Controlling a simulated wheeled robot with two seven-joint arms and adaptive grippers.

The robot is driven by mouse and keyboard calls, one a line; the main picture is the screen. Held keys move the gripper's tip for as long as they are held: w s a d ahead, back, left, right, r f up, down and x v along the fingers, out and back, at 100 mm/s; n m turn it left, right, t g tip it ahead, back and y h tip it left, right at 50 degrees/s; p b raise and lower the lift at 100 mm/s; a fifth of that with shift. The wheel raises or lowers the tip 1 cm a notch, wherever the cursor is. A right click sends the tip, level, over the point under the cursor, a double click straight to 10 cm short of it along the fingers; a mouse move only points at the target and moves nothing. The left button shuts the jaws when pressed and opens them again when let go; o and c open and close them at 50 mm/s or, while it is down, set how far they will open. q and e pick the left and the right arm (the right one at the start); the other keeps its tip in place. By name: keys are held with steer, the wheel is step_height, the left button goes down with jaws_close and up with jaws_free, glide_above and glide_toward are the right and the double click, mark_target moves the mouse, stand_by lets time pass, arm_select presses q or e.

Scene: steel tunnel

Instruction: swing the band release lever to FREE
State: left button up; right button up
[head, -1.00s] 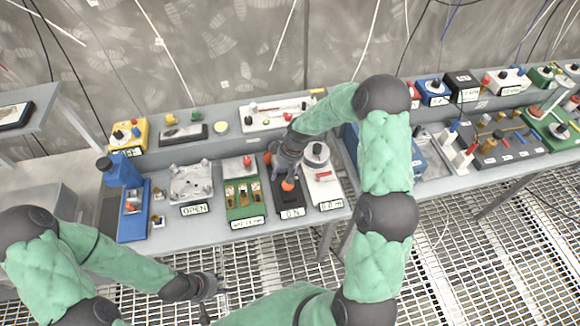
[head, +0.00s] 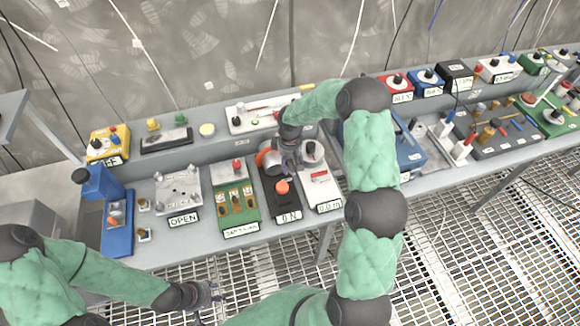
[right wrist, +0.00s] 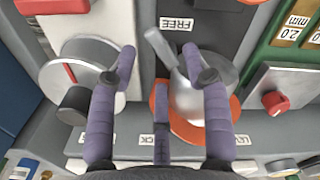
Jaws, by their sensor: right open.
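The band release lever (right wrist: 161,50) is a silver handle on a round hub over an orange disc (right wrist: 191,130), on a black unit (head: 280,200). In the right wrist view its handle points up and left, its tip beside the FREE label (right wrist: 177,23). A LOCK label (right wrist: 146,140) is on the far side, partly covered by a finger. My right gripper (right wrist: 158,62) is open, with the handle between its fingertips and the right finger in front of the hub. Contact cannot be told. In the head view my right gripper (head: 290,157) hides most of the lever. My left gripper (head: 209,294) hangs low, away from the bench.
A silver dial (right wrist: 85,72) with a black knob stands close beside the left finger. A green unit (head: 235,207) and a white unit (head: 321,187) flank the black one. An orange button (head: 282,187) sits in front of my right gripper.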

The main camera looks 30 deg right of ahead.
steer(key=shift+f, duration=1.05)
jaws_close()
